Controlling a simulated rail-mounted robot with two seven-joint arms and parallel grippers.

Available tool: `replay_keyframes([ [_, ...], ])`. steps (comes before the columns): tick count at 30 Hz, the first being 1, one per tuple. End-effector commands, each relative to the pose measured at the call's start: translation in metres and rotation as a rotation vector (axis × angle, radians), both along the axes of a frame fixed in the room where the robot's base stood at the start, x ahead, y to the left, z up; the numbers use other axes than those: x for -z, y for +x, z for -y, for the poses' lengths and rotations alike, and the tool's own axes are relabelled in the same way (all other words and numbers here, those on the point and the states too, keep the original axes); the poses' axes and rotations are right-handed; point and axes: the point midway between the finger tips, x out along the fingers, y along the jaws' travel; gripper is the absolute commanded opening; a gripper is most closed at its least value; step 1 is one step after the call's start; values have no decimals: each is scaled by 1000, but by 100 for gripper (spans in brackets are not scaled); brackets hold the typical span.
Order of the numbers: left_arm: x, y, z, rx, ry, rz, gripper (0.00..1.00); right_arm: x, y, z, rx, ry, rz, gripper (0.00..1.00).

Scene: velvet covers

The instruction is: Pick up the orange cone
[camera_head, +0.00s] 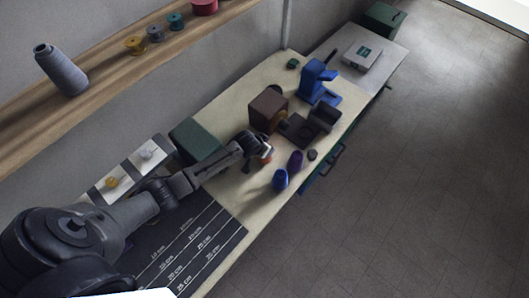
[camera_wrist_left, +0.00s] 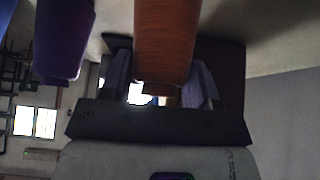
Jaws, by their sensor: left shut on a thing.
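The orange cone (camera_wrist_left: 166,38) is a ribbed orange spool of thread and fills the upper middle of the left wrist view. My left gripper (camera_wrist_left: 165,84) has a finger on either side of it and is shut on it. In the head view my left gripper (camera_head: 262,152) is over the workbench, and only a small orange patch of the cone (camera_head: 266,153) shows beside the fingers. Whether the cone touches the bench I cannot tell. My right gripper is not in view.
A purple cone (camera_head: 295,160) and a blue cone (camera_head: 280,179) stand close by on the workbench (camera_head: 232,104). The purple cone also shows in the left wrist view (camera_wrist_left: 62,40).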

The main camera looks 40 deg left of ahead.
Motion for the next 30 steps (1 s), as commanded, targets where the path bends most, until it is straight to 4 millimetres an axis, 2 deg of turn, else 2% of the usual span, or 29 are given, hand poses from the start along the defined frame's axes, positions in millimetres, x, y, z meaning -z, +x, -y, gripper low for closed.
replay_keyframes([
  [1,0,0,0,0,0,0,40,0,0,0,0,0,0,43],
  [8,0,0,0,0,0,0,18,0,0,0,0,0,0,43],
  [17,-5,0,0,0,0,2,17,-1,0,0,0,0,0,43],
  [30,-75,1,0,1,0,2,17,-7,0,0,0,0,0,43],
])
